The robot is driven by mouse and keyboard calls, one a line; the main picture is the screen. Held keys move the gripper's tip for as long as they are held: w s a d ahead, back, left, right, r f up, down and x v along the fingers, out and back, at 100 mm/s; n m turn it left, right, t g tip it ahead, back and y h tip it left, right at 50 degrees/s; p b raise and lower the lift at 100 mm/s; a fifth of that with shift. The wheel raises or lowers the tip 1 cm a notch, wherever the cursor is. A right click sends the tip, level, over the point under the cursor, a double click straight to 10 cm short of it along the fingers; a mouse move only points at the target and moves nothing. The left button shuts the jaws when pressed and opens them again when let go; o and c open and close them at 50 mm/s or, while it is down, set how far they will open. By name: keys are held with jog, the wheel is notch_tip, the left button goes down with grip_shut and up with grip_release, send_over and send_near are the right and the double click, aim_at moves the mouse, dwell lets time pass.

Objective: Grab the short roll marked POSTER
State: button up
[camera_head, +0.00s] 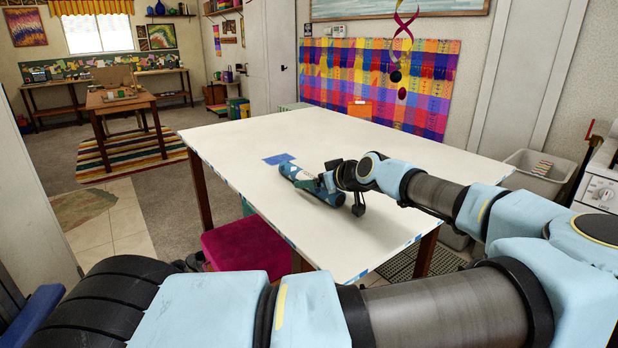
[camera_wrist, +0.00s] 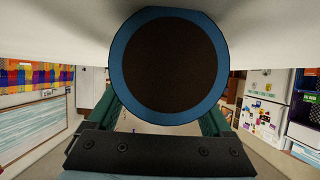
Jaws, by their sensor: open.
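A short roll (camera_head: 298,174) in blue and teal lies on the white table in the head view. Any POSTER marking is too small to read. In the wrist view the near end of the roll (camera_wrist: 168,65) is large and close, a dark brown disc with a blue rim. My gripper (camera_head: 326,182) is low over the table at the roll's right end. In the wrist view its green fingers (camera_wrist: 163,118) show on both sides of the roll, open, partly hidden behind it. I cannot tell whether they touch it.
The white table (camera_head: 370,215) is otherwise mostly bare, with a blue patch (camera_head: 279,159) just behind the roll. A magenta stool (camera_head: 248,247) stands at the table's near left side. A grey bin (camera_head: 538,174) stands beyond the right side.

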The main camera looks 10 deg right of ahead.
jog(key=shift+w+a+f, duration=0.15)
jog(key=shift+w+f, duration=0.05)
jog(key=shift+w, duration=0.1)
grip_shut()
dwell(0.5)
